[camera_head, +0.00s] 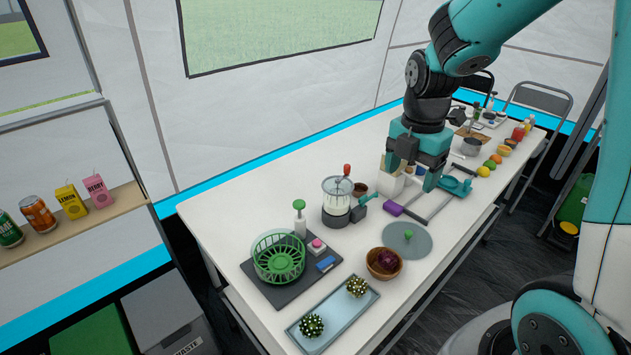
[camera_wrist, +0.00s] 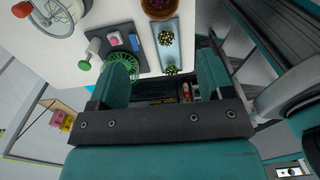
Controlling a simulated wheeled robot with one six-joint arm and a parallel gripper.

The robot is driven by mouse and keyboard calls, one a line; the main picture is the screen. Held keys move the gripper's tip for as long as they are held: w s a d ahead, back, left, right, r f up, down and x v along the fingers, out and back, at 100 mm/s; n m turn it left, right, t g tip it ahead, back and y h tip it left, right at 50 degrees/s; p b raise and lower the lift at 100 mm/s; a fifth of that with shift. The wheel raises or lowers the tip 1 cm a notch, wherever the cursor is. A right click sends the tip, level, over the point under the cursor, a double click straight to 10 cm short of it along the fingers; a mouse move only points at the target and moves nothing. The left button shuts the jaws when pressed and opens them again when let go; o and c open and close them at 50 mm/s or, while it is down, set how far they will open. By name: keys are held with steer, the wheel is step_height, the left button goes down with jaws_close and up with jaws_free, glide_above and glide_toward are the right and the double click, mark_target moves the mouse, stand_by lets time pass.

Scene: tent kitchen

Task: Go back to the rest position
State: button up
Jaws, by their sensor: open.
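My gripper (camera_head: 413,172) hangs from my teal and black arm over the middle of the long white table (camera_head: 225,215), fingers pointing down. In the wrist view my gripper (camera_wrist: 165,78) shows its two teal fingers wide apart, with nothing held between them. In the head view it is in front of a white holder (camera_head: 391,184) and near a teal tool (camera_head: 455,186); I cannot tell whether it touches either.
A green basket (camera_head: 279,262) and a blue tray (camera_head: 335,318) stand nearer. Drink cans and cartons line a left shelf (camera_head: 75,228). Air above the table's near half is clear.

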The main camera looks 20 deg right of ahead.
steer(key=s+a+r+m+y, duration=0.2)
steer(key=s+a+r+m, duration=0.2)
steer(key=s+a+m, duration=0.3)
steer(key=s+a+r+m+y, duration=0.2)
steer(key=s+a+m, duration=0.6)
steer(key=a, duration=0.5)
steer(key=shift+s+a+r, duration=0.4)
steer(key=shift+s+r, duration=0.25)
steer(key=shift+r, duration=0.25)
